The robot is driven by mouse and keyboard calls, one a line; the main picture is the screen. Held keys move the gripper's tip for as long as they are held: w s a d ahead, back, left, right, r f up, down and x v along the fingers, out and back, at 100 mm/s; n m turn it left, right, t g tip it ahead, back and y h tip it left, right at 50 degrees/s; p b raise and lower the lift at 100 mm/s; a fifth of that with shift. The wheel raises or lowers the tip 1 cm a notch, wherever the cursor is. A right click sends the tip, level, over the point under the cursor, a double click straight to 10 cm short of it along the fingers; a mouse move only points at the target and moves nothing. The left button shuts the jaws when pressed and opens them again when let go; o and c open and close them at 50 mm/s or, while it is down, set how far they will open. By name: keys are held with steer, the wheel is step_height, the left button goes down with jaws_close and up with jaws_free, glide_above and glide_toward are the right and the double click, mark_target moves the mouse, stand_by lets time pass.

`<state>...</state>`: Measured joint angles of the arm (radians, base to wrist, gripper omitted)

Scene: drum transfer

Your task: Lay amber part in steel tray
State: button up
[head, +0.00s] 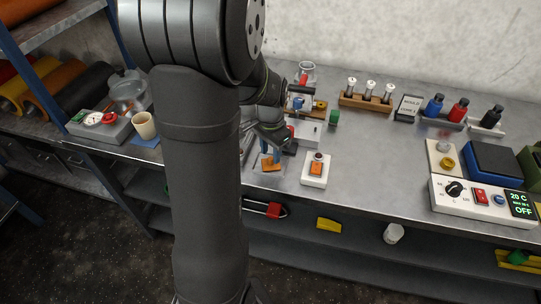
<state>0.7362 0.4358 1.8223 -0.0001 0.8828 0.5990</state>
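My gripper (271,155) points down over the bench, just right of my arm's large dark link. An orange-amber piece (271,165) is directly below its fingertips, low at the bench surface. Whether the fingers touch or grip this piece is too small to tell. A thin grey outline around the first piece may be a shallow steel tray, but I cannot tell for sure; my arm hides part of this area.
Coloured bottles (459,110) and a control box (480,197) are at the right. A beige cup (144,125) is at the left. The front-middle bench is clear.

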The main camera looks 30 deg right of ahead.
mark_target(270, 158)
step_height(270, 158, up, 10)
stand_by(0.3)
steer(key=shift+f, duration=0.15)
step_height(270, 158, down, 12)
steer(key=shift+r, duration=1.75)
